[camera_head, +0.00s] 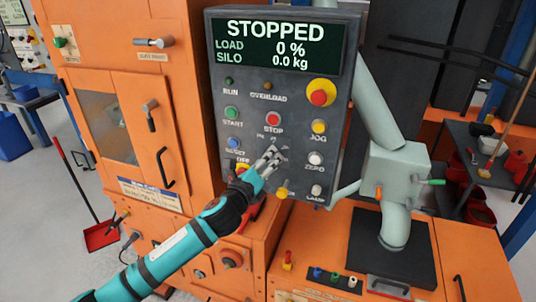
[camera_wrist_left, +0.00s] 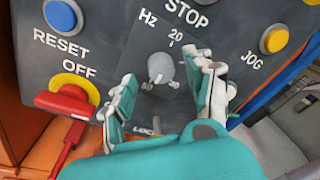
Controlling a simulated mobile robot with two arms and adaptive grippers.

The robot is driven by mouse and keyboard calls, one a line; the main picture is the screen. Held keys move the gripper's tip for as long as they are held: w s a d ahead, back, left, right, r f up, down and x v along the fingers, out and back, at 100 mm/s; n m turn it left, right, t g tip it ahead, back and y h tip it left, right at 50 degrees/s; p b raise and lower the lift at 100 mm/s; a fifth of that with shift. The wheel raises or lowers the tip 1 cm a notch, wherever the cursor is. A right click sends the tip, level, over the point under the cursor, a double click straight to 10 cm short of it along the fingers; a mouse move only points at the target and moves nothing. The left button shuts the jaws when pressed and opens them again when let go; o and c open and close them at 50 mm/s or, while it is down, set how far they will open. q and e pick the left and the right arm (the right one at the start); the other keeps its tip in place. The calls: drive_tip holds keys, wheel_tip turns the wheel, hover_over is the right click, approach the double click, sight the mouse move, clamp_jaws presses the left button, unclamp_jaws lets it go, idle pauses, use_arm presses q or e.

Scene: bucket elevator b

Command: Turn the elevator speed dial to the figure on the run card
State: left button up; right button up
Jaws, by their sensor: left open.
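The speed dial (camera_wrist_left: 160,68) is a small grey knob on the dark control panel (camera_wrist_left: 100,20). In the left wrist view it has "Hz" and "20" printed above it and smaller, partly unclear figures below. Where its pointer stands is hard to tell. My left gripper (camera_wrist_left: 165,90) is open, with one finger on each side of the dial and no clear contact. In the head view my left gripper (camera_head: 272,160) covers the dial. A white card with a blue header (camera_head: 150,190) is on the orange cabinet; its figures are too small to read. My right gripper is not in view.
The panel's screen (camera_head: 278,45) reads STOPPED, 0 %, 0.0 kg. Near the dial are the red STOP button (camera_head: 273,119), blue RESET button (camera_wrist_left: 62,17), yellow JOG button (camera_wrist_left: 273,40) and a red OFF switch (camera_wrist_left: 65,101) on a yellow base. A grey pipe (camera_head: 380,105) stands to the right.

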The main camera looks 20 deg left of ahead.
use_arm(q)
drive_tip(key=shift+w+d, duration=0.15)
drive_tip(key=shift+w, duration=0.75)
clamp_jaws()
